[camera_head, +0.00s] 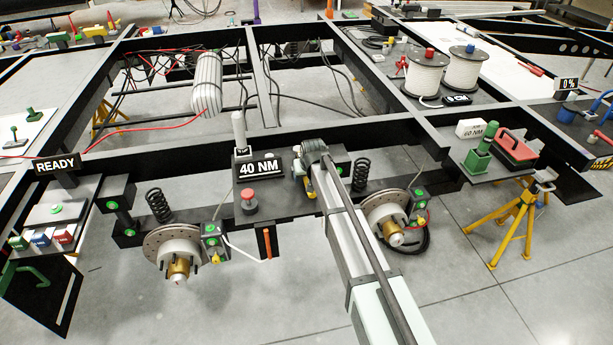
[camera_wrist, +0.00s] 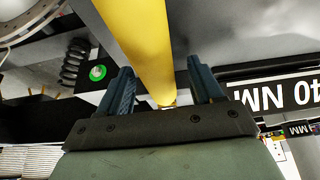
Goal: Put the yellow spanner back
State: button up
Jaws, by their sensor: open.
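In the wrist view a long yellow bar, which looks like the yellow spanner's handle (camera_wrist: 140,30), runs from the top edge down between my jaws. My gripper (camera_wrist: 160,70) is open, with one blue finger on each side of the bar and visible gaps beside it. The bar's far end is outside the wrist view. In the head view my arm reaches in from the bottom to the cross beam, just right of the "40 NM" display (camera_head: 260,168). My arm largely hides the spanner there; a small yellow bit shows beside it.
Brake discs with hubs stand left (camera_head: 172,245) and right (camera_head: 387,215) of my arm, with coil springs behind them. A red button post (camera_head: 248,197) is close on the left. A "READY" sign (camera_head: 56,165) is far left, and a yellow stand (camera_head: 517,225) is right.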

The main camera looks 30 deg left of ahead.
jog(key=v, duration=1.3)
jog(key=shift+r, duration=0.35)
jog(key=shift+s+d, duration=0.1)
